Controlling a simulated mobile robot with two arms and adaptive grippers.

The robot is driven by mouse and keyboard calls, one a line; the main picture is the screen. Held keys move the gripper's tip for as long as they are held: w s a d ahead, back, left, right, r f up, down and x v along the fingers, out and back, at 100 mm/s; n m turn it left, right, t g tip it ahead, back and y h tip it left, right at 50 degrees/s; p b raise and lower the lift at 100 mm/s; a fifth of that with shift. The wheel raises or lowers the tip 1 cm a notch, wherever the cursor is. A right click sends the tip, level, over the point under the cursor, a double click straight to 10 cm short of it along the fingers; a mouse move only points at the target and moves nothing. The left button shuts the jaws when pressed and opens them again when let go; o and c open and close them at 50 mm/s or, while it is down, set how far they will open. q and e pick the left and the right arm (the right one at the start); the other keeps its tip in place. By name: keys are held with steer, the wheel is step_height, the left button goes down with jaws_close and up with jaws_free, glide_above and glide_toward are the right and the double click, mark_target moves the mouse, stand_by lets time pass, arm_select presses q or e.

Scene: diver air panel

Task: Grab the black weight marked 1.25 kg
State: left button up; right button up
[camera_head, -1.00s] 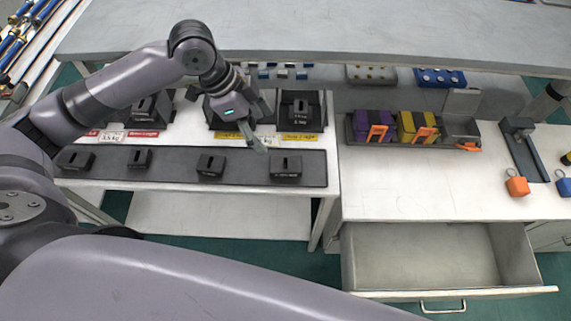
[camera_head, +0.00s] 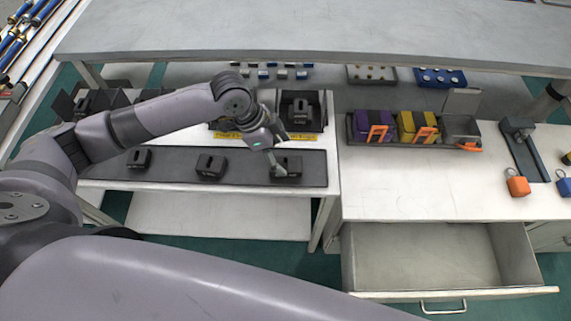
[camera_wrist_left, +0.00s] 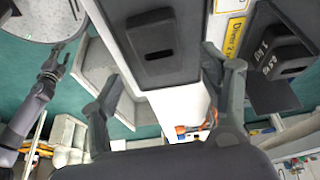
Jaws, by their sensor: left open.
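Several black slotted weights stand in a row on a dark tray strip (camera_head: 240,168). The rightmost weight (camera_head: 291,165) is partly behind my left gripper (camera_head: 279,154). In the left wrist view, a black weight (camera_wrist_left: 152,45) lies ahead of and between the open, empty fingers of my left gripper (camera_wrist_left: 165,75), apart from them. Another black weight (camera_wrist_left: 282,52) sits in a dark holder, with white lettering I cannot read surely. No 1.25 kg mark is readable. An arm end, apparently my right gripper (camera_wrist_left: 52,66), shows at the left of the wrist view.
Dark holders (camera_head: 302,125) with yellow labels stand behind the strip. To the right are a bin rack (camera_head: 375,143) with purple and yellow items, an orange padlock-like block (camera_head: 517,185) and an open, empty drawer (camera_head: 430,255). A grey shelf (camera_head: 320,45) overhangs the back.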

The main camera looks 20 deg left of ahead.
mark_target(286, 163)
arm_select(q)
steer(key=x, duration=0.4)
steer(key=shift+a+f, duration=0.25)
steer(key=shift+f, duration=0.05)
steer(key=shift+s, duration=0.1)
steer(key=shift+c, duration=0.2)
jaws_close()
stand_by(0.4)
steer(key=shift+r, duration=0.25)
